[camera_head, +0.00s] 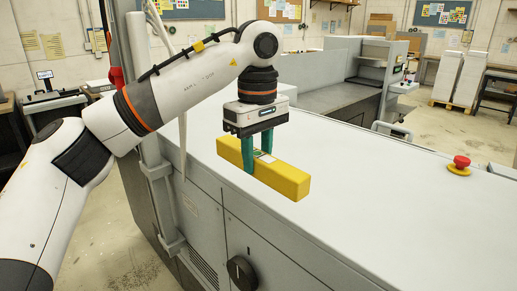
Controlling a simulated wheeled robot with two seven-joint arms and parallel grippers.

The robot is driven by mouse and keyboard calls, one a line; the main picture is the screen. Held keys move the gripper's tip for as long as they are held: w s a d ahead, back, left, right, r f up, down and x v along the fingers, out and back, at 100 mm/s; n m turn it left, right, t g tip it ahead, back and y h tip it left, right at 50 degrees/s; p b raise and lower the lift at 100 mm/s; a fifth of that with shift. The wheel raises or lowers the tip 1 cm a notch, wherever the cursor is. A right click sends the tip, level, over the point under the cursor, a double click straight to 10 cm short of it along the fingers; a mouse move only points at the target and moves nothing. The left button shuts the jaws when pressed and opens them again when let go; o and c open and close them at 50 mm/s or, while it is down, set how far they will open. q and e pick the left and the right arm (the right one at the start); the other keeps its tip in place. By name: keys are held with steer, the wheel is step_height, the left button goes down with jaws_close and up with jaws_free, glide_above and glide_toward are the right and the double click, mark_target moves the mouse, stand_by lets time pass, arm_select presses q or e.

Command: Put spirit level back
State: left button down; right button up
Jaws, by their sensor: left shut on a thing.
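The spirit level is a yellow bar (284,180) with a small pale window near its middle. My left gripper (258,160) points down with its green fingers shut on the spirit level, near its middle. The level is held roughly flat over the front edge of the white machine top (400,190). Whether its underside touches the top or hangs just above it, I cannot tell. My right gripper is not in the view.
A red emergency button (461,162) on a yellow base stands at the right on the machine top. A black knob (242,272) is on the grey front panel. A grey upright post (150,130) stands left of the level. Much of the white top is clear.

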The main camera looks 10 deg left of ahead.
arm_select(q)
steer(key=shift+s+a+f, duration=0.15)
steer(key=shift+s+f, duration=0.1)
steer(key=shift+f, duration=0.2)
steer(key=shift+m, duration=0.5)
steer(key=f, duration=0.4)
steer(key=shift+a, duration=0.3)
steer(key=s+a+f+m, duration=0.2)
steer(key=s+f, duration=0.4)
steer(key=f, duration=0.6)
steer(key=s+a+f+m, duration=0.2)
steer(key=s+f+m, duration=0.2)
steer(key=f, duration=0.9)
steer(key=s+a+f+m, duration=0.2)
steer(key=s+f+m, duration=0.2)
steer(key=s+f, duration=0.4)
step_height(320, 180, down, 5)
steer(key=shift+s+a+r, duration=0.15)
steer(key=shift+a, duration=0.15)
